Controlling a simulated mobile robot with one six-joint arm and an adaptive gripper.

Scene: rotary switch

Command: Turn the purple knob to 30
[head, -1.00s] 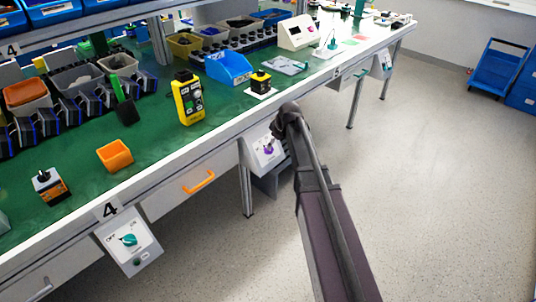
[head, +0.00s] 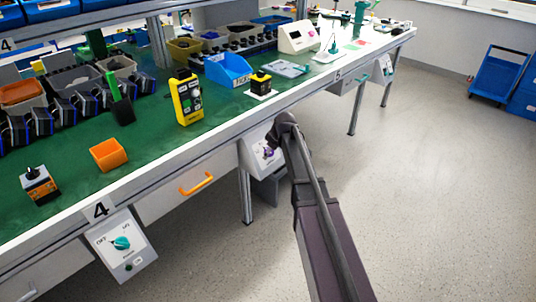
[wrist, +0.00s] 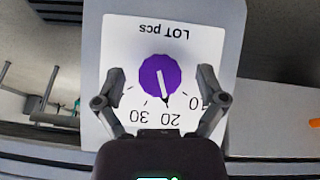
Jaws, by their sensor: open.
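The purple knob (wrist: 160,76) is round, with a white pointer line, on a white plate (wrist: 122,37) marked "LOT pcs" with 10, 20 and 30, upside down in the wrist view. The pointer line aims at about the 20. My gripper (wrist: 162,84) is open, with one finger on each side of the knob and a visible gap on both sides. In the head view the knob (head: 268,153) shows small on the slanted box (head: 258,165) under the bench edge. My arm's end hides part of that box, and the fingers cannot be made out there.
The bench (head: 145,135) runs above the box, with its front edge close to my arm. A second box with a teal knob (head: 121,243) hangs at the lower left. An orange drawer handle (head: 197,183) lies between them.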

